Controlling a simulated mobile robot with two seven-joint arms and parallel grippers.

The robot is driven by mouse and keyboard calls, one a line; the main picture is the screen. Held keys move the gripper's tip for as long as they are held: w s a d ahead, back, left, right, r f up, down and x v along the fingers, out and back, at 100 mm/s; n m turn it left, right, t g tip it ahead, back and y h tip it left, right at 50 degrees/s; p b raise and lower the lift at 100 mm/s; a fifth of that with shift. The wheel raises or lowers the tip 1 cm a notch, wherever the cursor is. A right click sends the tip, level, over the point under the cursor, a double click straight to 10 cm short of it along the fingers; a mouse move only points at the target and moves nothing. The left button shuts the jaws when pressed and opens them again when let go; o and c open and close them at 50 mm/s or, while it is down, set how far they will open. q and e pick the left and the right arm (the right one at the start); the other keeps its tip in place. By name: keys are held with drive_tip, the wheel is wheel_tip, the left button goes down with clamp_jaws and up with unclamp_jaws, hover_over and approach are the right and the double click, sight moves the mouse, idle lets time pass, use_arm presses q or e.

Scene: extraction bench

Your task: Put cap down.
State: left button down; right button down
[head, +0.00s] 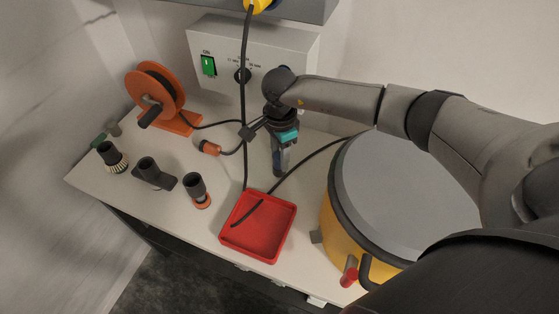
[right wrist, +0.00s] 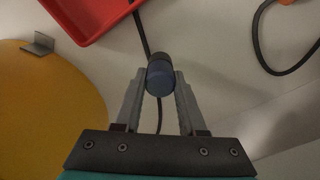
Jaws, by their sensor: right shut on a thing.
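My right gripper (head: 279,166) points down over the bench between the red tray and the grey control box. In the right wrist view, the gripper (right wrist: 160,85) is shut on a dark cap (right wrist: 160,78) with a bluish near side. The cap sits between the two fingertips. In the head view the cap is mostly hidden by the fingers. I cannot tell whether the cap touches the bench. My left gripper is not in view.
The red tray (head: 231,243) holds a black piece. A yellow drum (head: 340,231) with a grey lid stands right. An orange reel (head: 154,89), a brush (head: 112,156) and dark nozzles (head: 196,188) stand left. Black cables and hose run close to my gripper. The control box (head: 272,62) stands behind.

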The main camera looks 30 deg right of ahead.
drive_tip(key=shift+f, duration=0.85)
drive_tip(key=shift+c, duration=2.3)
unclamp_jaws()
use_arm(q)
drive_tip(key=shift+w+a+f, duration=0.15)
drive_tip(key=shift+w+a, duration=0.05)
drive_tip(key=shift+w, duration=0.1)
use_arm(e)
drive_tip(key=shift+r, duration=0.1)
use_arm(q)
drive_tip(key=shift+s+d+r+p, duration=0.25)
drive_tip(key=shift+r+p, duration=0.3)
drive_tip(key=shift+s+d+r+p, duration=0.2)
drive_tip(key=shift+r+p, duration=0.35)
use_arm(e)
wheel_tip(320, 180, up, 12)
drive_tip(key=shift+f, duration=0.1)
